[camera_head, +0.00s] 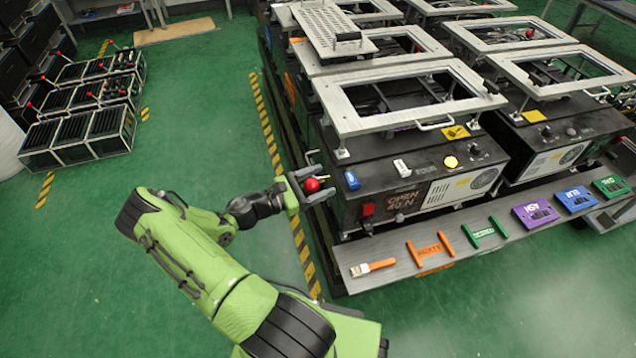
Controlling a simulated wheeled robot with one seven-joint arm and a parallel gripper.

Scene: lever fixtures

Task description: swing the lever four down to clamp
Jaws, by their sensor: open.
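A red ball knob (312,185) shows at the left front corner of the nearest black machine (415,165). It looks like the end of a lever, but its shaft is hidden and no number is readable on it. My gripper (321,180) is open, with its grey fingers on either side of the red knob in this view. I cannot tell whether the fingers touch the knob. My green arm reaches up to it from the lower middle.
A grey metal frame (335,105) stands on top of the machine. A shelf (380,283) along its front holds a brush (372,267), orange and green handles and coloured boxes. Several black crates (75,140) with red knobs stand at the left. The green floor between is clear.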

